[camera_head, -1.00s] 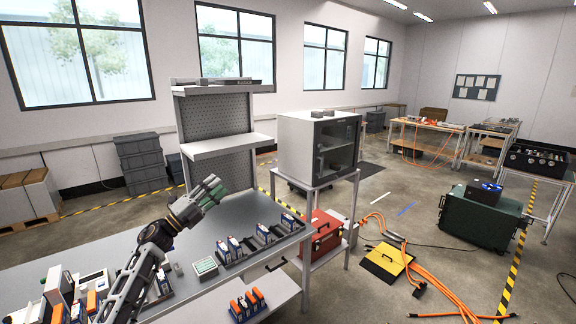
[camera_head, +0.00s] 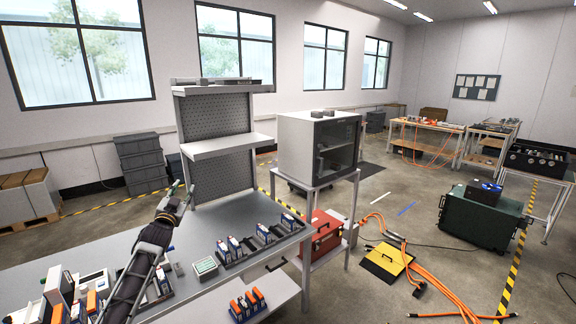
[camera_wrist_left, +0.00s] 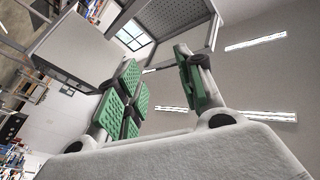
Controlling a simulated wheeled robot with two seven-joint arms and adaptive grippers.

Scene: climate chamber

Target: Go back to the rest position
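My left arm (camera_head: 140,265) comes in from the lower left over the grey workbench (camera_head: 205,212). My left gripper (camera_head: 183,190) is raised above the bench, in front of the pegboard shelf unit, pointing up and away. In the left wrist view its green-padded fingers (camera_wrist_left: 160,85) stand apart with nothing between them, so it is open and empty. Past the fingers, that view shows the ceiling and its lamps. My right gripper is not in view.
The chamber cabinet (camera_head: 320,148) stands on a frame right of the pegboard unit (camera_head: 220,135). Small boxed parts in racks (camera_head: 262,238) and a small display device (camera_head: 205,267) lie on the bench. A red toolbox (camera_head: 322,235) and orange cables (camera_head: 440,285) are to the right.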

